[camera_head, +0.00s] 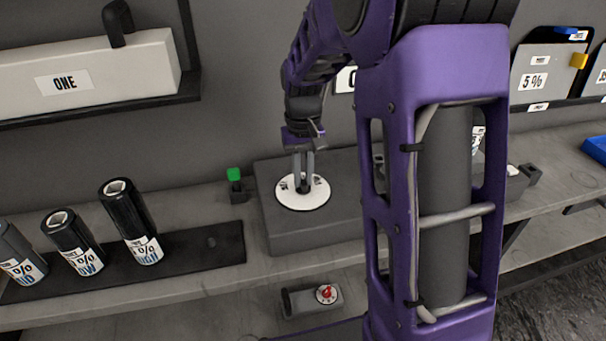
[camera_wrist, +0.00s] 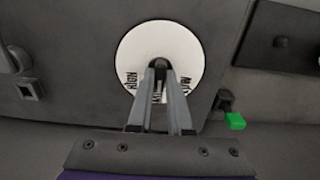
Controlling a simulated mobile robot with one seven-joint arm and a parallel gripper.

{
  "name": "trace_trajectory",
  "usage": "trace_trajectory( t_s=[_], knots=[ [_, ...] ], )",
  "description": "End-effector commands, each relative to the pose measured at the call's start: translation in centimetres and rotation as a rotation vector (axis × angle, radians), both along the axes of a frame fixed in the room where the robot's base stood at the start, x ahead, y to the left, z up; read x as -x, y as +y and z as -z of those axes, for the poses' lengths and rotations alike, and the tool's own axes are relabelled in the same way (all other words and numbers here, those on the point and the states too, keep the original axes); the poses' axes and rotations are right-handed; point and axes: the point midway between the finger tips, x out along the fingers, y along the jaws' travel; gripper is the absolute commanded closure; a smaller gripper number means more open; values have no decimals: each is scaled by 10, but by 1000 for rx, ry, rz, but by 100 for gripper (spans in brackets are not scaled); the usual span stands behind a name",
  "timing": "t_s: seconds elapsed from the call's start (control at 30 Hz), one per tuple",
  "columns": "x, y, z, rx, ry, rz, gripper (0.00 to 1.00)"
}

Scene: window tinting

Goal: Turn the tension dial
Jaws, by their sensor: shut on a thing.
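The tension dial is a black knob on a round white plate (camera_head: 316,194) with printed labels, set on top of a grey box (camera_head: 300,234). In the wrist view the white plate (camera_wrist: 135,56) shows words around its edge, partly hidden by my fingers. My gripper (camera_head: 304,184) points down at the middle of the plate, and it is shut on the black knob. In the wrist view my gripper (camera_wrist: 160,72) has both fingertips against the knob's sides. The knob is mostly covered by the fingers, so its exact pointing direction is hard to tell.
A green-topped switch (camera_head: 234,176) stands just left of the box. Several labelled film rolls (camera_head: 130,222) stand on a black tray (camera_head: 215,246) at left. A white box marked ONE (camera_head: 120,75) is on the wall shelf.

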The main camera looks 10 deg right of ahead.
Motion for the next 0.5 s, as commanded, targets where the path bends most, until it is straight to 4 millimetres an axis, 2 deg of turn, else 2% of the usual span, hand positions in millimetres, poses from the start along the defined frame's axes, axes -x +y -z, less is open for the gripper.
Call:
trace_trajectory(
  t_s=[0.03,0.2,0.5],
  knots=[
    [-1,0,-1,0,-4,0,81],
    [-1,0,-1,0,-3,1,52],
    [0,0,-2,0,-2,1,52]
  ],
)
